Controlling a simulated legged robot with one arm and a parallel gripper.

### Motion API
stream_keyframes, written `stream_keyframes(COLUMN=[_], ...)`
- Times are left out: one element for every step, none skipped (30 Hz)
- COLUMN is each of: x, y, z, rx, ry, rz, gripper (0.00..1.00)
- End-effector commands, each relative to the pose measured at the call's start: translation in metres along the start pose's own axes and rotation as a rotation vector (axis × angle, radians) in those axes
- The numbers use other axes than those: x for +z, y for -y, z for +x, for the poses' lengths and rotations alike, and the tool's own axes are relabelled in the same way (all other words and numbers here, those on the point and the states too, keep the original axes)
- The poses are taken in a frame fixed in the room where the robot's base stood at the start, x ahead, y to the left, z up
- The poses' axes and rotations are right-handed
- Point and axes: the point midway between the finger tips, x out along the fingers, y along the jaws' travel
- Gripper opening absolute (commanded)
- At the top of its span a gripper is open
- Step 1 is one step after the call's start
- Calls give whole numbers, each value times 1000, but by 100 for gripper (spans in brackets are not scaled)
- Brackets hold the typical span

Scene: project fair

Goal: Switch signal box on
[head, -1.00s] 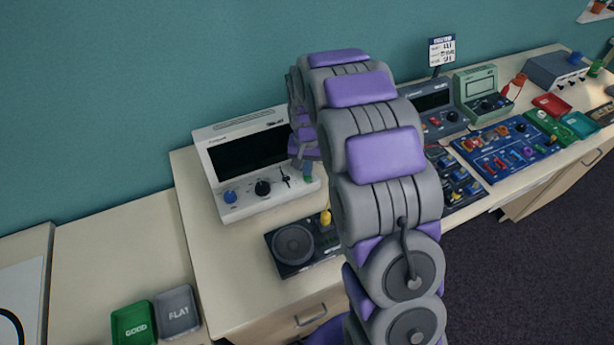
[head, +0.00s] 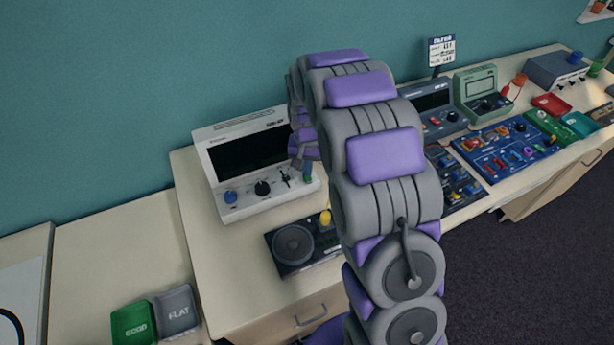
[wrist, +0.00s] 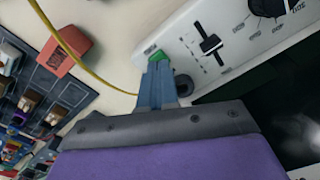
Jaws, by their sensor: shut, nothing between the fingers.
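A white box (head: 215,150) with a dark screen stands against the wall at the left end of the desk. I take it for the signal box, but its label is too small to read. Its front panel has a blue knob (head: 230,197), a black knob (head: 263,188) and a black slider (wrist: 210,44). A small green part (wrist: 157,55) shows at the panel's end. My gripper (wrist: 158,68) is shut and empty, its tips at or just short of the green part; I cannot tell whether they touch. A dark round part (wrist: 184,85) sits beside the fingers.
A black speaker unit (head: 292,246) with a yellow knob sits in front of the white box. A yellow cable (wrist: 75,58) crosses near my fingers, past a red-orange block (wrist: 66,50). More panels (head: 500,150) stand right. Two trays (head: 176,310) lie lower left.

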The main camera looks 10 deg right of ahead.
Motion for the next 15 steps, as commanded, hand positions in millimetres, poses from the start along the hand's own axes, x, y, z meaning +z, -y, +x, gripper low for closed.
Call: stream_keyframes(x=[0,0,0,0,0,0,0,0,0,0,0,0,0,0,0], y=[0,0,0,0,0,0,0,0,0,0,0,0,0,0,0], z=[0,1,1,1,2,2,2,3,3,4,4,4,5,5,5], rx=[0,0,0,0,0,0,0,0,0,0,0,0,0,0,0], ry=[0,0,0,0,0,0,0,0,0,0,0,0,0,0,0], rz=[0,0,0,0,0,0,0,0,0,0,0,0,0,0,0], gripper=[0,0,0,0,0,0,0,0,0,0,0,0,0,0,0])
